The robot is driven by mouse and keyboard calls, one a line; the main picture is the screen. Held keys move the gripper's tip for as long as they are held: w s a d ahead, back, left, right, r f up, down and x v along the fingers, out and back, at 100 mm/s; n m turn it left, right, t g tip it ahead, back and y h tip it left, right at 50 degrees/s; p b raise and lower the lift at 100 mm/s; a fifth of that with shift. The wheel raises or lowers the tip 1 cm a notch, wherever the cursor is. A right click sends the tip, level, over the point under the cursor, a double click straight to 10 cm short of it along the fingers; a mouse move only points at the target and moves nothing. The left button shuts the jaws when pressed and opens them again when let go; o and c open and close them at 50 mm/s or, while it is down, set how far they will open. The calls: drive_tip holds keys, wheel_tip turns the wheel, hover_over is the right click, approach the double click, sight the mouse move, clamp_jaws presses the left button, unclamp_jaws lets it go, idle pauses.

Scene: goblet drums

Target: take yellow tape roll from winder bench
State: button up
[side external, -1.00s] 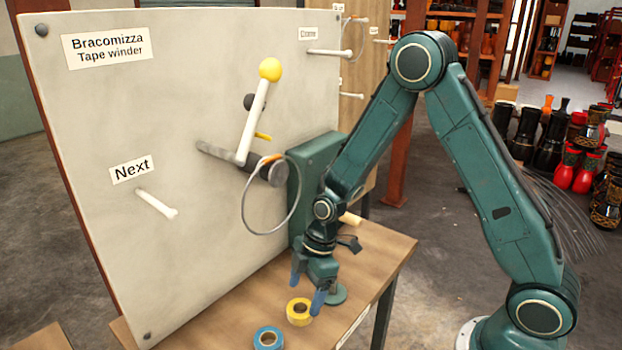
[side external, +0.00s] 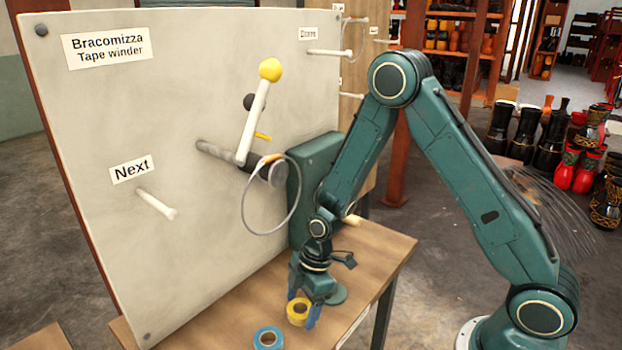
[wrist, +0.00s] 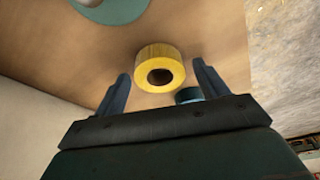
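The yellow tape roll (side external: 298,312) lies flat on the wooden bench (side external: 373,247), below the tall panel. My gripper (side external: 301,310) is low over the bench with its blue fingers open, one on each side of the yellow roll in the side view. In the wrist view the yellow roll (wrist: 160,70) shows ahead of and between the two spread fingers (wrist: 160,85), with a gap on both sides. I cannot tell how far down the fingers reach around it. A blue tape roll (side external: 268,338) lies nearer the bench's front; it shows partly hidden in the wrist view (wrist: 188,95).
The pale winder panel (side external: 90,130) stands along the bench's left, with a peg (side external: 157,205), a white crank lever (side external: 252,120) and a wire ring (side external: 247,222) sticking out near my arm.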

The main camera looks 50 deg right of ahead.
drive_tip(key=c, duration=0.9)
drive_tip(key=shift+r, duration=0.2)
wheel_tip(320, 180, up, 20)
drive_tip(key=shift+f, duration=0.2)
idle(0.5)
